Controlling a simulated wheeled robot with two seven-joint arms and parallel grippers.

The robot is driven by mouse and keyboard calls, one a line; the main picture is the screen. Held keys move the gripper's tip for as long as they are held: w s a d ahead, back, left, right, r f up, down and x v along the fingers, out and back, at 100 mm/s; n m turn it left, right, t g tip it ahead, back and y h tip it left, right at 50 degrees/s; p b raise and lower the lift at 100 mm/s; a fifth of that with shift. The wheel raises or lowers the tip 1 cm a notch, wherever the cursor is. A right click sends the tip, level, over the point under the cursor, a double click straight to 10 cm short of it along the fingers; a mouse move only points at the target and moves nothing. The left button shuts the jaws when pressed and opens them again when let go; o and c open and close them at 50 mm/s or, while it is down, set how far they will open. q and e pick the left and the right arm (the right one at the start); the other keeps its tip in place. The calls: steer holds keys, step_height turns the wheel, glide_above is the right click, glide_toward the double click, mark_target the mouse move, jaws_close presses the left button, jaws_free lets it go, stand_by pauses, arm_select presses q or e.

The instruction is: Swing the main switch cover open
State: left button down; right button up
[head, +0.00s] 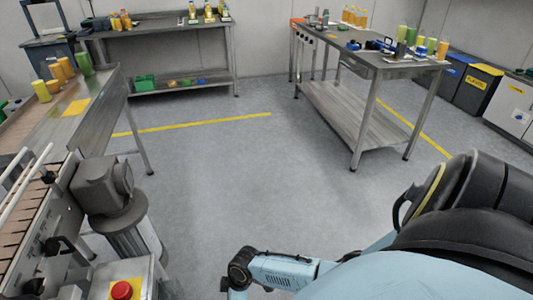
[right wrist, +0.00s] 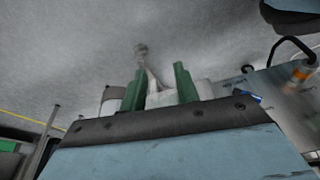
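I cannot make out the main switch cover in either view. The nearest control part is a box with a red button (head: 121,290) on a yellow plate at the bottom left of the head view, cut off by the picture edge. My right gripper (right wrist: 160,68) shows in the right wrist view as two green fingers standing apart, with nothing seen held between them. A small blurred grey object lies beyond the fingertips, too unclear to name. My left gripper is not in view. A light-blue arm link of mine fills the lower right of the head view.
A conveyor (head: 25,220) and a grey motor-like unit (head: 100,185) stand at the left. A steel table (head: 385,67) with bottles stands at the back right, another bench (head: 160,30) at the back left. Grey floor (head: 250,170) between them is clear.

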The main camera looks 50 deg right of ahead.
steer(key=s+d+f+m+h+p, duration=0.1)
steer(key=s+d+f+m+p, duration=0.2)
steer(key=s, duration=0.8)
step_height(320, 180, down, 2)
steer(key=shift+f+m+h+p, duration=0.2)
steer(key=shift+m+h+p, duration=0.1)
steer(key=shift+m, duration=0.1)
